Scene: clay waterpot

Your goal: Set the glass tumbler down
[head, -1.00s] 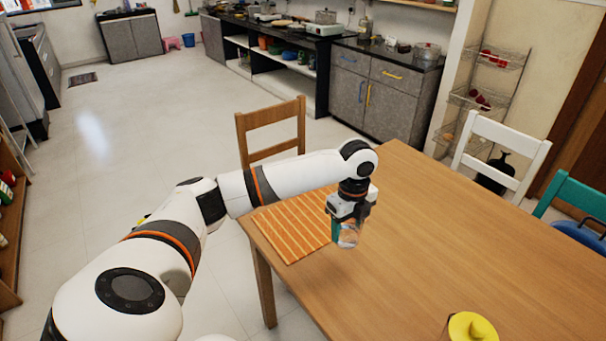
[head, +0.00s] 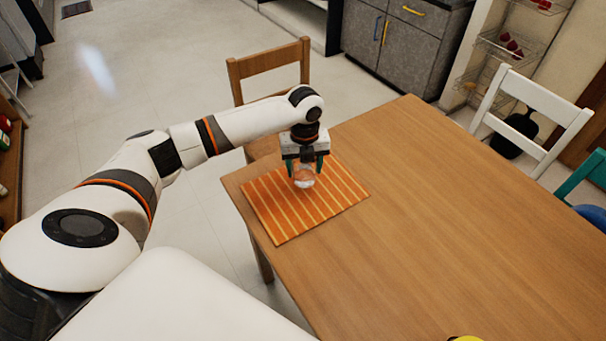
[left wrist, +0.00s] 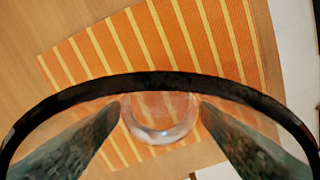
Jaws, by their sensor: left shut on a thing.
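The clear glass tumbler (head: 304,177) is between the fingers of my left gripper (head: 306,168), over the orange striped placemat (head: 283,218). My left gripper is shut on the tumbler and points down. In the left wrist view the tumbler (left wrist: 160,115) shows between the two dark green fingers, with the placemat (left wrist: 110,60) behind it. I cannot tell whether the tumbler's base touches the placemat. My right gripper is not in view.
The wooden table (head: 420,220) is mostly bare to the right of the placemat. A yellow thing (head: 467,338) shows at the bottom edge. A wooden chair (head: 268,68) stands behind the table, and a white chair (head: 530,110) stands at the right.

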